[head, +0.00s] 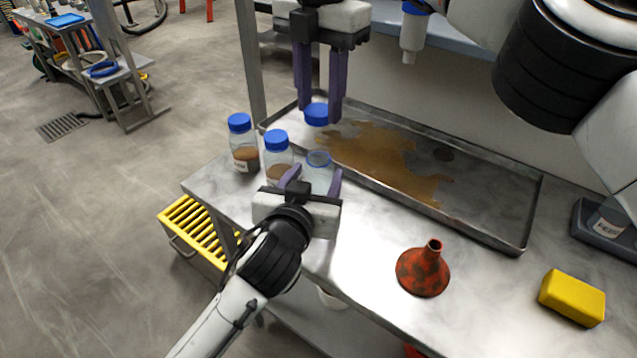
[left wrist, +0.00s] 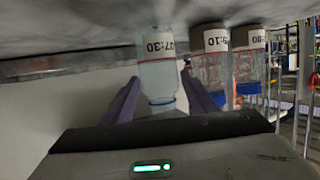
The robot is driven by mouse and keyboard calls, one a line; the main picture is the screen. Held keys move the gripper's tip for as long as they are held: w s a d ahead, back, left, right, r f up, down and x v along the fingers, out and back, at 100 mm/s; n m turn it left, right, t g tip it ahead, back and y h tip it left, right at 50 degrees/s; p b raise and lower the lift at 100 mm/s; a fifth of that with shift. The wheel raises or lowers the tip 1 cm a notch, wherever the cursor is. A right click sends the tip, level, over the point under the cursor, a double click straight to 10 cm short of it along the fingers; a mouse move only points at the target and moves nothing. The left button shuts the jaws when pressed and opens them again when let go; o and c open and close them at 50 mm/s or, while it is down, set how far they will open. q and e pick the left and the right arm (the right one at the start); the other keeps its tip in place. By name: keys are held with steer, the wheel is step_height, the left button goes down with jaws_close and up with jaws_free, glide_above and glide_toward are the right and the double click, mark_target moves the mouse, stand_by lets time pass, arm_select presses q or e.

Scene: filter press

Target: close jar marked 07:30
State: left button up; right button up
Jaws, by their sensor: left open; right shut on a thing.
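The clear jar marked 07:30 (left wrist: 158,62) shows upside down in the left wrist view, its label facing that camera. In the head view this jar (head: 319,172) stands lidless on the metal bench, its round mouth facing up. My left gripper (head: 315,177) is open, with a finger on each side of the jar; whether they touch it I cannot tell. It also shows in the left wrist view (left wrist: 160,95). My right gripper (head: 320,112) is shut on a blue lid (head: 316,114), held above the jar and apart from its mouth.
Two blue-lidded jars with brown contents (head: 245,157) (head: 278,171) stand left of the open jar. A metal tray (head: 480,226) with a brown spill lies behind. A red funnel (head: 423,272) and a yellow block (head: 572,298) are on the right, with clear bench between.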

arm_select(q)
steer(key=x, duration=0.6)
steer(key=c, duration=1.3)
arm_select(e)
steer(key=shift+f, duration=2.45)
